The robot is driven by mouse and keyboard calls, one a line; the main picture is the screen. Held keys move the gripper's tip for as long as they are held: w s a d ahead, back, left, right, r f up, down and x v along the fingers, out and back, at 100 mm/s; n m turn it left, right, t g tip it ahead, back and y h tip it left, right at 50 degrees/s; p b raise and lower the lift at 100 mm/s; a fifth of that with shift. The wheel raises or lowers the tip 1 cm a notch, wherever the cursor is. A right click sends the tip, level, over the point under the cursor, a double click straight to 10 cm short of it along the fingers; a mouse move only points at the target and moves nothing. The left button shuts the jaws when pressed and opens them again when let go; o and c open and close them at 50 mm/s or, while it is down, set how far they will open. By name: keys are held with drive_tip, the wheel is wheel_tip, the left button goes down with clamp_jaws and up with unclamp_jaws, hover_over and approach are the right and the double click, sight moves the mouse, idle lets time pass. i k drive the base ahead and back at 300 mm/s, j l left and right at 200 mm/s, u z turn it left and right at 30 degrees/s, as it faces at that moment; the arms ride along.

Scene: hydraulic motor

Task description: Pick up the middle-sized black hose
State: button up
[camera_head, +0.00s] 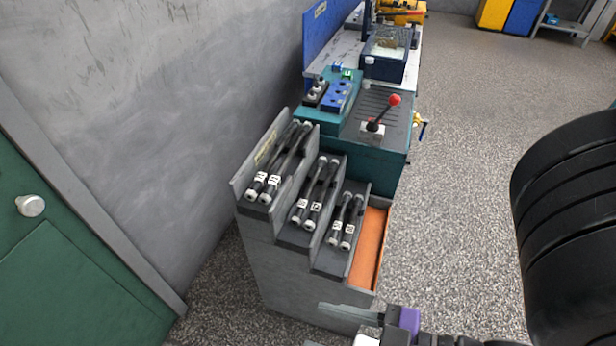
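Black hoses with silver end fittings and white labels lie in pairs on a grey stepped rack (285,275). The middle-sized black hoses (315,190) lie side by side on the middle step. Longer hoses (280,162) lie on the left, higher step, and shorter ones (346,219) on the right, lower step. My gripper (316,326) is at the bottom edge, in front of the rack in the picture and apart from the hoses. One grey finger shows, with a sliver of the other below it, a gap between them. The gripper's lower part is cut off.
An orange-floored tray (370,247) adjoins the rack's right side. Behind stands a teal bench (349,160) with a red-knobbed lever (384,112) and a blue block (336,97). A grey wall (170,110) and green door (60,285) are left.

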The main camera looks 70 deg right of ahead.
sight(295, 221)
drive_tip(key=l+z, duration=0.15)
drive_tip(key=z, duration=1.05)
drive_tip(key=i+j, duration=0.05)
